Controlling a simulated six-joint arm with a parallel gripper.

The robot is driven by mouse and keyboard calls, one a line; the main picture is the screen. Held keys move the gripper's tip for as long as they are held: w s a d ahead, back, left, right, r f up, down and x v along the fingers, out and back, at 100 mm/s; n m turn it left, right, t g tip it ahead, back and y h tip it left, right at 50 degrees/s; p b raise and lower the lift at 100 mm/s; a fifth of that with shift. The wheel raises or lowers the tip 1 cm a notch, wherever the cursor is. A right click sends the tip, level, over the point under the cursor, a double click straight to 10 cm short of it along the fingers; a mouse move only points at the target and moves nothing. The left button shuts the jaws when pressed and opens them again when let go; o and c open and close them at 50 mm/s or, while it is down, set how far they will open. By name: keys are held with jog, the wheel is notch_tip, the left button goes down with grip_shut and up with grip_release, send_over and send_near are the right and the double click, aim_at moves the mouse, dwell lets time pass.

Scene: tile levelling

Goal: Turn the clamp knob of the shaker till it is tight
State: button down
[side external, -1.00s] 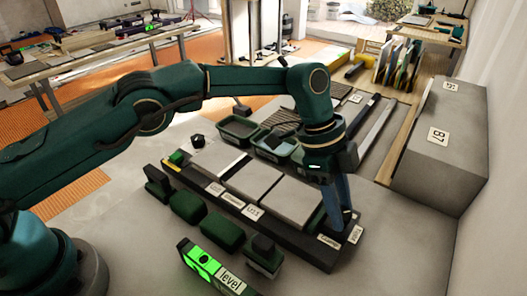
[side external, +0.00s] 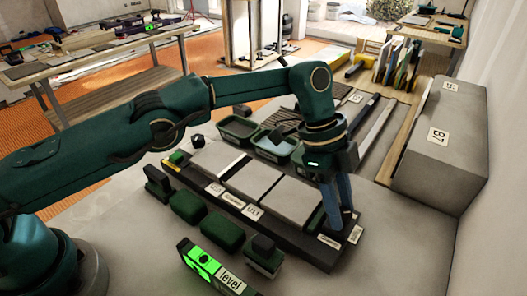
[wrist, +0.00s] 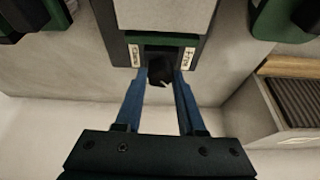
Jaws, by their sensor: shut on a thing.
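The shaker appears to be the long dark bed (side external: 305,252) carrying grey tiles (side external: 298,204) in the side view. My gripper (side external: 340,228) points down at its near right end, between two small white labels. In the wrist view my gripper (wrist: 161,72) has its blue fingers shut on the black clamp knob (wrist: 160,71), one finger on each side. A short pale mark shows on the knob. One label (wrist: 134,55) is left of the knob and another (wrist: 194,58) is right of it. In the side view the fingers hide most of the knob.
Dark green blocks (side external: 187,206) and a bright green level (side external: 208,268) lie in front of the bed. Green tubs (side external: 272,151) stand behind it. A large grey block (side external: 437,140) stands at the right. The floor right of the bed's end is clear.

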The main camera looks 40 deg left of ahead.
jog(key=shift+s+a, duration=0.1)
jog(key=c, duration=0.5)
grip_release()
jog(key=shift+v, duration=1.45)
jog(key=shift+w+a, duration=0.15)
jog(key=shift+a, duration=2.85)
jog(key=shift+w+a, duration=0.2)
jog(key=shift+a, duration=2.8)
